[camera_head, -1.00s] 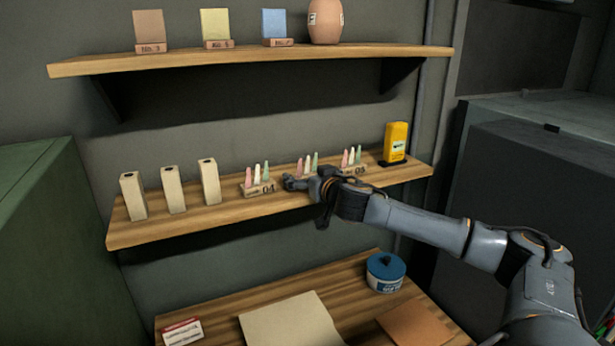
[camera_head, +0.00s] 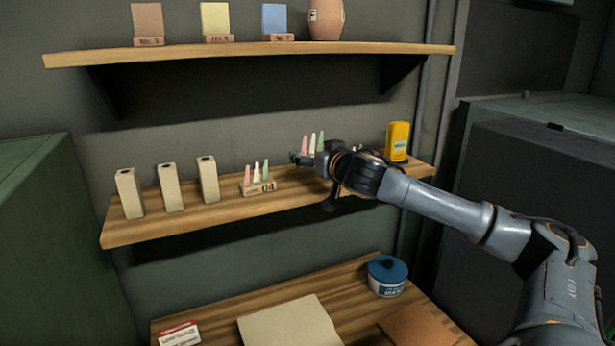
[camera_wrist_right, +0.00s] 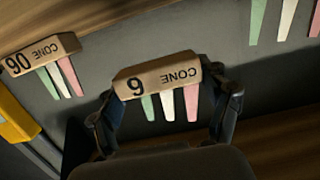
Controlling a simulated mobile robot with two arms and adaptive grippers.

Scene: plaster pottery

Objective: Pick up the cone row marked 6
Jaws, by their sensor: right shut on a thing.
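The cone row marked 6 is a tan block with a pink, a white and a green cone. In the head view its cones (camera_head: 313,143) show above my right gripper (camera_head: 307,160), raised over the lower shelf. In the right wrist view the block (camera_wrist_right: 158,76) appears upside down between the two fingers of my right gripper (camera_wrist_right: 163,115), which is shut on it. The head view hides the block behind the gripper. My left gripper is not in view.
The cone row marked 04 (camera_head: 258,188) stands left on the lower shelf (camera_head: 225,212). Another row marked 06 (camera_wrist_right: 40,55) is beside the held one, mostly hidden in the head view. A yellow device (camera_head: 397,141) stands at right. The upper shelf (camera_head: 250,53) overhangs.

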